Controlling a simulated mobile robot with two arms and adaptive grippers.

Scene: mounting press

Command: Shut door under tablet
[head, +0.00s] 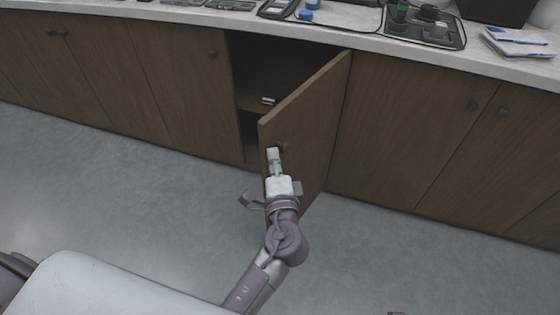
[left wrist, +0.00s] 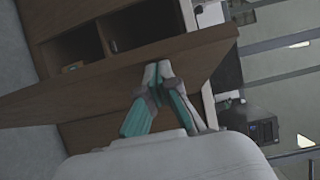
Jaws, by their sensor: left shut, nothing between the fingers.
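A brown wooden cabinet door (head: 312,120) stands open in the head view, hinged at its right side, with its free edge toward me. It also shows in the left wrist view (left wrist: 95,88). The dark cabinet opening (head: 262,72) is to its left. My left gripper (head: 273,153) is shut and empty, at the door's outer face near the free edge and a small dark knob (head: 284,147). In the left wrist view its fingertips (left wrist: 158,70) overlap the door panel; I cannot tell whether they touch it. A tablet-like device (head: 276,8) lies on the counter above. My right gripper is not in view.
The pale countertop (head: 375,44) runs above the cabinets and holds a dark tray (head: 440,42) and booklets (head: 520,42). A small light object (head: 268,100) is inside the cabinet. Closed doors flank the opening. The grey floor (head: 130,190) in front is clear.

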